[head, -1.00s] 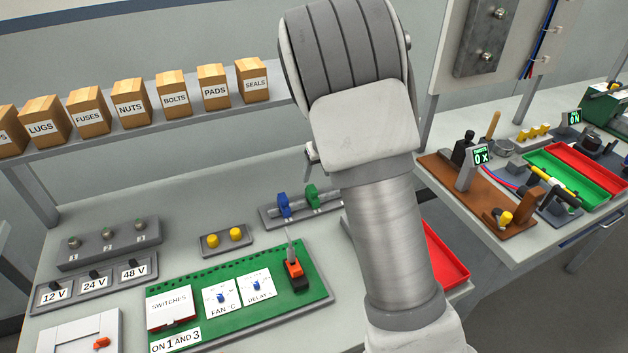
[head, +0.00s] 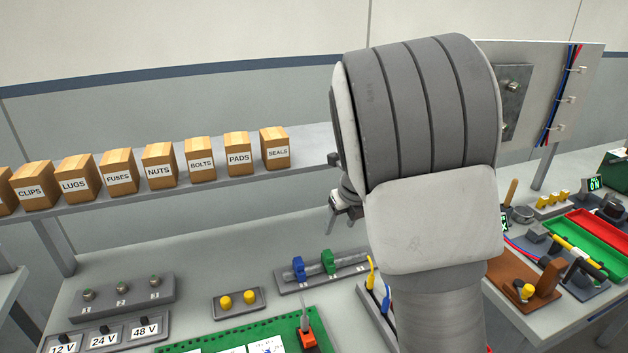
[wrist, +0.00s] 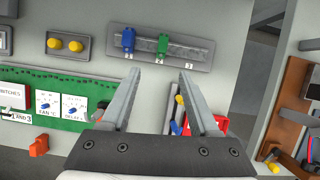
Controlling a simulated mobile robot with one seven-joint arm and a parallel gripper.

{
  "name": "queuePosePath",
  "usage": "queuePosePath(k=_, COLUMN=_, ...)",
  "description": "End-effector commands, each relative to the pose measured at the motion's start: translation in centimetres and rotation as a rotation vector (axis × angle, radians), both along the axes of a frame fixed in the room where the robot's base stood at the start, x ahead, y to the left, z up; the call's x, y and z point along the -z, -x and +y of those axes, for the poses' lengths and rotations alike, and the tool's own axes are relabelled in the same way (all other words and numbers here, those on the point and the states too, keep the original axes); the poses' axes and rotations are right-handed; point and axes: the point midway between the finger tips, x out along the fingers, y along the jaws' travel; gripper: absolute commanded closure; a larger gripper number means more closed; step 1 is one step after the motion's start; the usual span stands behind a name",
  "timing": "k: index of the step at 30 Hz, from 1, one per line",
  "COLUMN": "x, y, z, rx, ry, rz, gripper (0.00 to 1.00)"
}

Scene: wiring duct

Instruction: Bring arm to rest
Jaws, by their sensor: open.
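My gripper (wrist: 158,98) is open and empty in the wrist view, its two fingers apart above the grey bench. In the head view the arm fills the right of centre, and only a small part of my gripper (head: 345,208) shows at its left side. Beyond the fingers in the wrist view lies a rail with a blue clip (wrist: 128,40) and a green clip (wrist: 162,45). No object is between the fingers.
A shelf (head: 220,172) with several labelled boxes runs behind the bench. A green board (head: 185,347) with an orange-red tool (head: 308,340) lies at the front. A second bench at right holds a brown fixture (head: 520,278), a green tray and a red tray (head: 606,222).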

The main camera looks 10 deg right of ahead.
Motion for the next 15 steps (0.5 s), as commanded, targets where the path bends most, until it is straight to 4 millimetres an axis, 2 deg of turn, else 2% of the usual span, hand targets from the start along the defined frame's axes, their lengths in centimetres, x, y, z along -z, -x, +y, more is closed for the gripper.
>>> queuePosePath(k=5, x=-3.4, y=3.5, z=0.6, rx=-0.315, ry=0.064, rz=-0.048, gripper=0.38)
queuePosePath(k=15, x=-9.5, y=12.7, z=2.1, rx=-1.119, ry=0.345, rz=-0.203, gripper=0.38)
